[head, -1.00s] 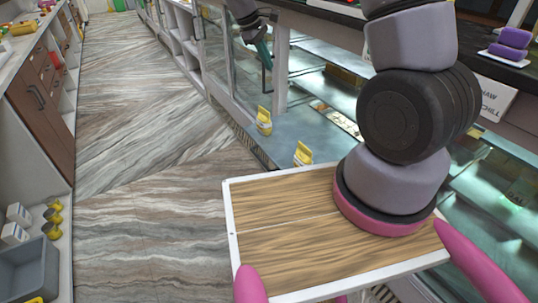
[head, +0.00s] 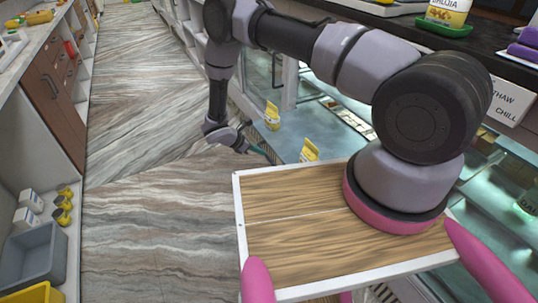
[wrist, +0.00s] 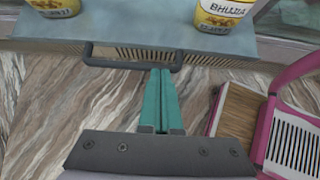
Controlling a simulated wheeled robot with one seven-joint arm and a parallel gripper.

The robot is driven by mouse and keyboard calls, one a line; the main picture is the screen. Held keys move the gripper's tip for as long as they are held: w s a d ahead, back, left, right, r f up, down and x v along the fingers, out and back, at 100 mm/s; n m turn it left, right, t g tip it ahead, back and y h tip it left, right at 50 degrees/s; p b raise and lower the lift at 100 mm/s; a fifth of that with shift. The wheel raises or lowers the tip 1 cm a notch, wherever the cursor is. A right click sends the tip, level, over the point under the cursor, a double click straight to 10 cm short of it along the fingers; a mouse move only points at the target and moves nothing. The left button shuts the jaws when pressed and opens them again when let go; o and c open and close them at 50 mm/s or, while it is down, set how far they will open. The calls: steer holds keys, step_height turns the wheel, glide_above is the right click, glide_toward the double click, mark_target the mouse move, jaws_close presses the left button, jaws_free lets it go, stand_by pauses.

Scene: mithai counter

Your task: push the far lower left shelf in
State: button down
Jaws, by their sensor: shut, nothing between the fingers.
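A blue-grey lower shelf (head: 292,124) sticks out of the glass display counter over the floor, partly hidden by my arm and body. Its front edge, with a dark bar handle (wrist: 100,59), crosses the top of the wrist view. My gripper (head: 262,151), with teal fingers, is low in front of this shelf.
Striped floor (head: 140,200) is clear to the left. A cabinet (head: 50,90) with a grey bin (head: 33,252) lines the left side.

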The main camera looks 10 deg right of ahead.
mark_target(336, 137)
steer(key=x, duration=0.9)
steer(key=shift+d+f, duration=0.1)
steer(key=shift+d, duration=0.1)
steer(key=w+d, duration=0.3)
steer(key=d, duration=0.7)
steer(key=w+d, duration=0.3)
steer(key=d, duration=0.7)
steer(key=w+d, duration=0.4)
steer(key=d, duration=0.6)
steer(key=shift+d, duration=0.35)
